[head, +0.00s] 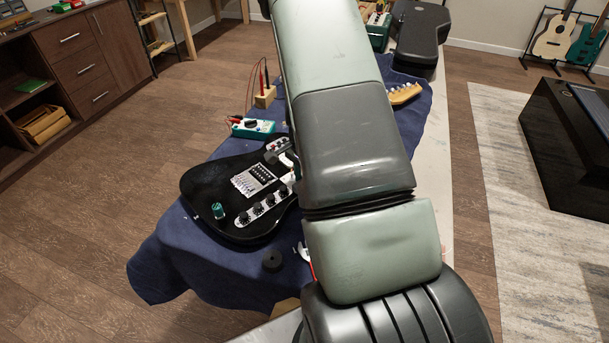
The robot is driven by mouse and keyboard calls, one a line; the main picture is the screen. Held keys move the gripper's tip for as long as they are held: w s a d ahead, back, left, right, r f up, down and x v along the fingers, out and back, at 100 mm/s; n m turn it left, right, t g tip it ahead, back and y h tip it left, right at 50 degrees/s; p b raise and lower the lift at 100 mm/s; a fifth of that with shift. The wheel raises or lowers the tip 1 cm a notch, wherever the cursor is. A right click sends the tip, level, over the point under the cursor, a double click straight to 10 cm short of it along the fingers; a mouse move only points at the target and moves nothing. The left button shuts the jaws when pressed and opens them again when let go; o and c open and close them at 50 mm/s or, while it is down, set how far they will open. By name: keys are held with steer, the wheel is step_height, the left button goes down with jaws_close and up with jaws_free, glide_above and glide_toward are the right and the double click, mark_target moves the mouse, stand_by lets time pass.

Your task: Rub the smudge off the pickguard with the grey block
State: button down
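A black electric guitar (215,180) lies on a blue cloth, its body to the left of my arm. Part of its pickguard (285,160) shows right at my arm's edge; the rest is hidden behind the arm. I cannot make out a smudge on the part that shows. No grey block can be identified in view. My gripper is not visible; my large arm links cover the middle of the picture and hide the guitar's neck and the area around it.
The blue cloth (185,255) covers the bench. A teal knob-like piece (218,210) stands on the guitar body. A dark round piece (272,260) lies in front. A teal meter (252,128) and a wooden block with probes (265,96) stand behind. A black case (420,32) lies at the back.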

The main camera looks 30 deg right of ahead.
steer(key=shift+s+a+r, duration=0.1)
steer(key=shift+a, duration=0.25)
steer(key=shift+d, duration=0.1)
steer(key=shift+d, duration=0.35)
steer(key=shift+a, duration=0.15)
